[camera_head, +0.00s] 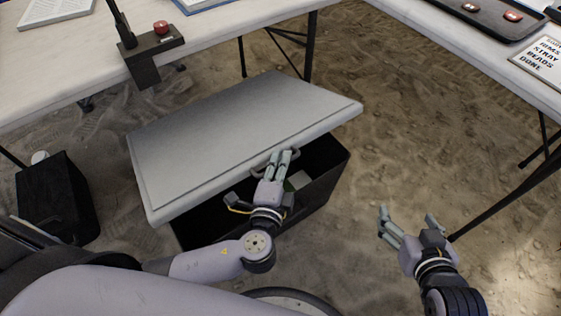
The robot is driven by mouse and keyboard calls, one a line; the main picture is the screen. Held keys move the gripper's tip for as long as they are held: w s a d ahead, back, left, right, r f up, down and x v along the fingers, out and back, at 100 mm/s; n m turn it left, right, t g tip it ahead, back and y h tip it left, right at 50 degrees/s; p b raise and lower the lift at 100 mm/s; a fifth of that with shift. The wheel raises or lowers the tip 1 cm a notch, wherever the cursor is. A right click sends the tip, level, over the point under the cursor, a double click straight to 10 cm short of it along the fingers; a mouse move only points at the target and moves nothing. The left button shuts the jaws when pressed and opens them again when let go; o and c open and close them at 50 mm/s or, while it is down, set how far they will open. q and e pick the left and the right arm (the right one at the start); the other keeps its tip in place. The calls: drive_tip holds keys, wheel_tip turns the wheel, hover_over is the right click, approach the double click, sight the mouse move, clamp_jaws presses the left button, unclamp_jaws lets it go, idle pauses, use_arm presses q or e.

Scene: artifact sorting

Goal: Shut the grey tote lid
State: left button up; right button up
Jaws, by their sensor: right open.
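The grey tote lid (235,125) is a wide flat panel, tilted and raised above the black tote (318,190). A dark gap shows along the front and right side, with a pale item and something green partly visible inside. A curved handle (257,161) sits at the lid's front edge. My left gripper (282,158) is at this handle, its fingers close together and shut on it; the far side of the grip is hidden. My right gripper (409,215) is open and empty over the sand, to the right of the tote and apart from it.
A white table (95,65) with a red button box (152,45) stands behind the tote. Another table (440,28), at the right, holds a dark tray (485,22) and a printed sign (543,62). A black bin (60,195) stands at left.

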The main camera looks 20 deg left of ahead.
use_arm(q)
clamp_jaws()
drive_tip(key=shift+f, duration=0.1)
idle(0.3)
